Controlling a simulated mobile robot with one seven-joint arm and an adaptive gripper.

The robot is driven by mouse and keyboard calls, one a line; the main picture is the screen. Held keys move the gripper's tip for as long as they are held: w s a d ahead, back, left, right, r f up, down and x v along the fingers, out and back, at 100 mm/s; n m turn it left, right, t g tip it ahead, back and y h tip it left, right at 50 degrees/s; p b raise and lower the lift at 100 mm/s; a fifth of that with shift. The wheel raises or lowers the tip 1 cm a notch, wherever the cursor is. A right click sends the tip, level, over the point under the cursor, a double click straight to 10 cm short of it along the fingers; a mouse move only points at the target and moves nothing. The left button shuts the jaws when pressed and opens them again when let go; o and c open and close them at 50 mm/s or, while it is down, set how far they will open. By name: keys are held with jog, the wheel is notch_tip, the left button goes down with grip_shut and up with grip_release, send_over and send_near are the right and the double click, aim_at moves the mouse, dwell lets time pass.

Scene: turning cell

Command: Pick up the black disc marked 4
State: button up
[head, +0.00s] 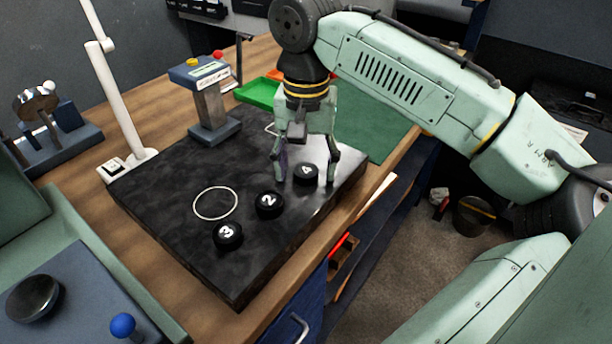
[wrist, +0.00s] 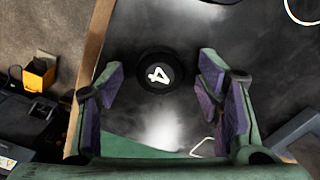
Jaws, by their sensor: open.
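The black disc marked 4 (head: 307,174) lies on the dark stone plate (head: 160,190), near the plate's right side. In the wrist view the disc (wrist: 158,72) shows a white 4 and lies a little beyond the fingertips, between their lines. My gripper (head: 305,172) is open above the plate, its fingers on either side of the disc in the head view. In the wrist view my gripper (wrist: 160,85) has nothing between its purple-padded fingers. I cannot tell the exact height of the fingertips over the plate.
Disc 2 (head: 269,205) lies close to the left of my gripper, and disc 3 (head: 228,236) is farther front-left. A white ring outline (head: 215,203) marks the plate. A button post (head: 209,100), a lamp (head: 115,85) and a green tray (head: 258,93) stand behind.

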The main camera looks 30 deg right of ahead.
jog(key=shift+c, duration=0.2)
jog(key=shift+r, duration=0.1)
grip_shut()
dwell(0.5)
